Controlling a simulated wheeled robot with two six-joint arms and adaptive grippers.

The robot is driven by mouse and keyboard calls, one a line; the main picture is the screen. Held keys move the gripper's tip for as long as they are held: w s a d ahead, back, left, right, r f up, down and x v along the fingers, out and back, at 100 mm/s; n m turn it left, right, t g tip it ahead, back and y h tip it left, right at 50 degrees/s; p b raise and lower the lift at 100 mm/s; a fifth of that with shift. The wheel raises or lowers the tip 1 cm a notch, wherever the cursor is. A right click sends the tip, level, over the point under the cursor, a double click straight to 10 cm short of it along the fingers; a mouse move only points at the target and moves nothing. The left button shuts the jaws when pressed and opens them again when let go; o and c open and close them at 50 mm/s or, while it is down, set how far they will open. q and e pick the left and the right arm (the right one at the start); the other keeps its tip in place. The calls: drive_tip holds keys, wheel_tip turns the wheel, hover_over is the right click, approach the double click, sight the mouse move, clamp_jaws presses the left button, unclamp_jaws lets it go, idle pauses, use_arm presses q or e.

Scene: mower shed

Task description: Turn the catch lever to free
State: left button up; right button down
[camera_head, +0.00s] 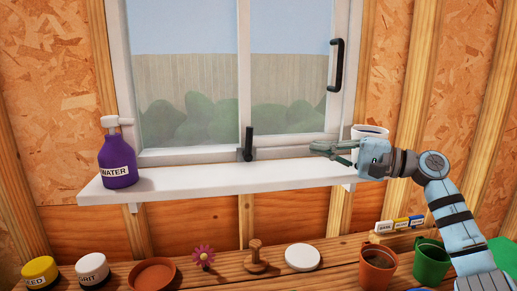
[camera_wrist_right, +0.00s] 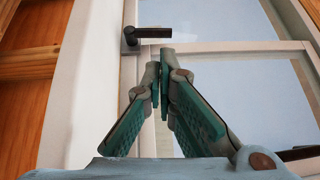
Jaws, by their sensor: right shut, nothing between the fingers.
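The catch lever (camera_head: 248,146) is a short black lever at the bottom of the window frame, near the middle post. It stands upright in the head view. In the right wrist view the same lever (camera_wrist_right: 152,32) shows dark at the top, beyond my fingertips. My right gripper (camera_head: 320,149) is to the right of the lever, above the sill, with its fingers pointing left towards it. In the right wrist view my right gripper (camera_wrist_right: 164,62) has its green-padded fingers closed together with nothing between them. It is apart from the lever. My left gripper does not show.
A white sill (camera_head: 220,178) runs under the window. A purple water bottle (camera_head: 117,163) stands at its left end and a white pot (camera_head: 369,132) at its right. A black handle (camera_head: 336,65) is on the window's right side. Pots and jars line the bench (camera_head: 230,278) below.

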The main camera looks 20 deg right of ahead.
sight(252, 135)
drive_tip(key=shift+w+a, duration=0.15)
drive_tip(key=shift+w, duration=0.15)
drive_tip(key=p+x, duration=0.4)
drive_tip(key=x, duration=0.8)
drive_tip(key=shift+w+a+r, duration=0.1)
drive_tip(key=shift+a+r, duration=0.1)
drive_tip(key=shift+a, duration=0.05)
drive_tip(key=shift+w+a, duration=0.35)
drive_tip(key=shift+w, duration=0.05)
drive_tip(key=shift+w+a+r+p, duration=0.2)
drive_tip(key=shift+a+p, duration=0.1)
drive_tip(key=shift+a, duration=0.05)
drive_tip(key=shift+d+f, duration=0.1)
